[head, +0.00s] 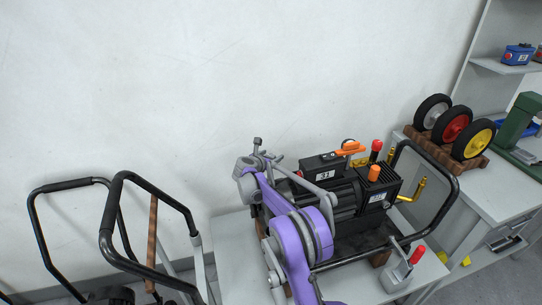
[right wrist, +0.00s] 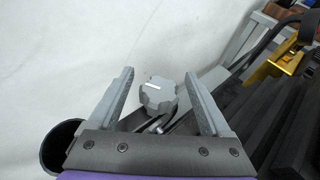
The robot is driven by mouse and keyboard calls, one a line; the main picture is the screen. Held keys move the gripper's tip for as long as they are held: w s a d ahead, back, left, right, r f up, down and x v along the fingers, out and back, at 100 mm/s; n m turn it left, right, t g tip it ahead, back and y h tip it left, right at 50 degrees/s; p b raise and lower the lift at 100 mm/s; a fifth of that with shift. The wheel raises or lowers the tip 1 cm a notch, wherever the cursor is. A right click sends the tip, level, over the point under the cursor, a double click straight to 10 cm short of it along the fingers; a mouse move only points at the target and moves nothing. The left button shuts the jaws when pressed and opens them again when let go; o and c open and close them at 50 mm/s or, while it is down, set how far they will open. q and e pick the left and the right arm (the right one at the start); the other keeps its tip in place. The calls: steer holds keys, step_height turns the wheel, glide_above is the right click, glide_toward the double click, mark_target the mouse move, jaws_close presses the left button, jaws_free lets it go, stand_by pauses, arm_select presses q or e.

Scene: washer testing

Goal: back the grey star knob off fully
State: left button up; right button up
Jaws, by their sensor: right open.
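The grey star knob (right wrist: 158,96) shows in the right wrist view, with a short white mark on its face. My right gripper (right wrist: 160,78) is open, with one grey finger on each side of the knob. A gap shows between the knob and each finger, so neither appears to touch it. In the head view my purple right arm reaches over the black pump machine (head: 345,205), and its gripper end is at the machine's left side. The knob cannot be told apart clearly there. My left gripper is not in view.
The machine stands on a grey table (head: 235,262) inside a black tube frame (head: 447,172). A red-topped grey block (head: 403,275) is at the table's front right. Black cart handles (head: 150,180) stand left. Wheels on a wooden rack (head: 452,125) are at right. A white wall is behind.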

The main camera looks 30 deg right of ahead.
jaws_close()
steer(key=shift+f+n+t+y+b, duration=0.15)
steer(key=shift+n+t+y+b, duration=0.25)
steer(key=shift+n+y+b, duration=0.15)
steer(key=n+t+y+b, duration=0.2)
steer(key=n+b, duration=0.1)
steer(key=b, duration=0.1)
steer(key=shift+t, duration=0.3)
arm_select(q)
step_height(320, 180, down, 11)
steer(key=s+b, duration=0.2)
steer(key=b, duration=0.2)
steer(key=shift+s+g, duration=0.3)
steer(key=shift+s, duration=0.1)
arm_select(e)
steer(key=shift+a+n+t+y, duration=0.1)
steer(key=shift+n+t+y, duration=0.5)
steer(key=shift+n+y, duration=0.45)
steer(key=shift+w, duration=0.1)
jaws_free()
steer(key=shift+a+r, duration=0.1)
steer(key=shift+r, duration=0.1)
